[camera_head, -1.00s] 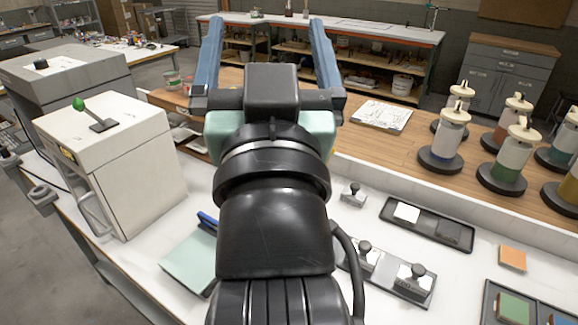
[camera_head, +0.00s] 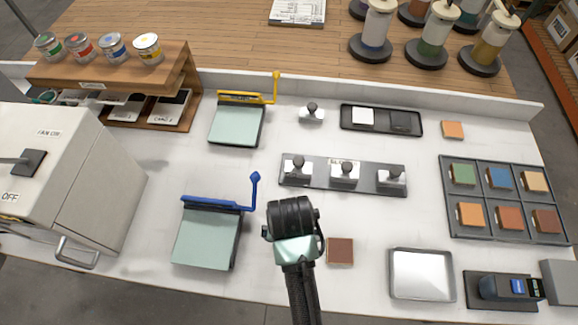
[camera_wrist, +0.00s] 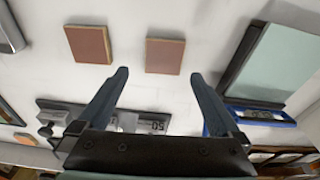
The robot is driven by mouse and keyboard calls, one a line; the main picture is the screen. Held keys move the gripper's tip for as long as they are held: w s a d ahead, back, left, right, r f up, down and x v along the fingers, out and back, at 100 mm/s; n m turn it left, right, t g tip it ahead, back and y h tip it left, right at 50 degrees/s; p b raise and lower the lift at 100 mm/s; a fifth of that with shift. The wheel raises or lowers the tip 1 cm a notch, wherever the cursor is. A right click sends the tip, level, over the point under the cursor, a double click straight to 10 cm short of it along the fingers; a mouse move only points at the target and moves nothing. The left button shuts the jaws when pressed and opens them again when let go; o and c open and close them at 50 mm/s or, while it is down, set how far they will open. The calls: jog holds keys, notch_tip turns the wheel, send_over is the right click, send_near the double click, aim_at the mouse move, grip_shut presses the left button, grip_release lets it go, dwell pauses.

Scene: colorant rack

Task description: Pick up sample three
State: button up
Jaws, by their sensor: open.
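Two flat brown square tiles lie on the white bench. One brown tile (camera_head: 340,251) is right of my arm in the head view and shows at the left in the wrist view (camera_wrist: 88,44). The other brown tile (camera_wrist: 165,55) lies just beyond my fingertips in the wrist view; in the head view my arm hides it. No label shows which one is sample three. My gripper (camera_wrist: 158,76) is open and empty, its two blue fingers spread, apart from both tiles. In the head view my wrist hides the fingers.
A blue-handled pale green plate (camera_head: 207,238) stands left of my arm. A dark rack of weights (camera_head: 318,174) lies behind. A silver tray (camera_head: 421,275), a handheld device (camera_head: 503,288) and a compartment tray of coloured tiles (camera_head: 505,236) are at right. White bench between is clear.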

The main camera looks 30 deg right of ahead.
jog(key=shift+w+f+p, duration=0.15)
jog(key=shift+f+p, duration=0.05)
jog(key=shift+f, duration=0.9)
jog(key=shift+w+f+p, duration=0.2)
jog(key=shift+f+p, duration=0.05)
jog(key=shift+f, duration=0.8)
jog(key=shift+w+f+p, duration=0.15)
jog(key=shift+f+p, duration=0.05)
jog(key=shift+f, duration=0.9)
jog(key=shift+a, duration=0.1)
jog(key=c, duration=1.2)
